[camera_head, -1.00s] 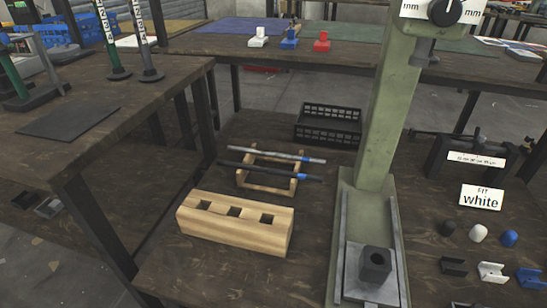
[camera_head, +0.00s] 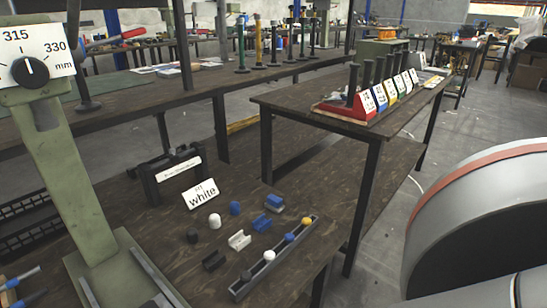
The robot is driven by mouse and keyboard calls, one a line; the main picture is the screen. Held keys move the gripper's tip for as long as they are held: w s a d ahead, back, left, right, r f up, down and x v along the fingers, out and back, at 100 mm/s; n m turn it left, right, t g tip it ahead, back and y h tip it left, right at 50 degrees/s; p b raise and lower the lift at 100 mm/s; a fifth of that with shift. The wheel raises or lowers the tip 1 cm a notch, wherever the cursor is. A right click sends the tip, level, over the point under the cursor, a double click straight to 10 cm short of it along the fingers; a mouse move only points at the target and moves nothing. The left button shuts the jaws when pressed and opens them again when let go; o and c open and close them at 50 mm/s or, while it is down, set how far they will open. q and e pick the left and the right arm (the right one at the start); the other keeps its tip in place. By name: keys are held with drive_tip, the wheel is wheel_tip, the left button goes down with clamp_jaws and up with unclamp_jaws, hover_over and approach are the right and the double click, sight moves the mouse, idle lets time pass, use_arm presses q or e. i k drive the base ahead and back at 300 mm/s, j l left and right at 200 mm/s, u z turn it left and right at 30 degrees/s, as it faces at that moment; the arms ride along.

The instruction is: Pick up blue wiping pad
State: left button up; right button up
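A small blue block on a pale grey base (camera_head: 275,201) lies on the dark wooden table, behind the right end of the ball rail. It may be the blue wiping pad, but it is too small to be sure. Other small blue things near it are a rounded cap (camera_head: 235,208) and a notched block (camera_head: 261,222). Neither gripper shows in the head view. A large rounded grey part of my arm with a red band fills the lower right, with no fingers visible.
A rail with several coloured balls (camera_head: 277,256), white and dark caps and blocks, and a "FIT white" card (camera_head: 201,194) share the table. A green press (camera_head: 75,190) stands at left. A side table (camera_head: 283,106) holds a coloured rack with dark posts (camera_head: 352,111).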

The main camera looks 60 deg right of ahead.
sight(275, 203)
drive_tip(key=z, duration=1.55)
drive_tip(key=l+z, duration=0.25)
drive_tip(key=l, duration=0.2)
drive_tip(key=l+z, duration=0.3)
drive_tip(key=i+l, duration=0.05)
drive_tip(key=l, duration=0.05)
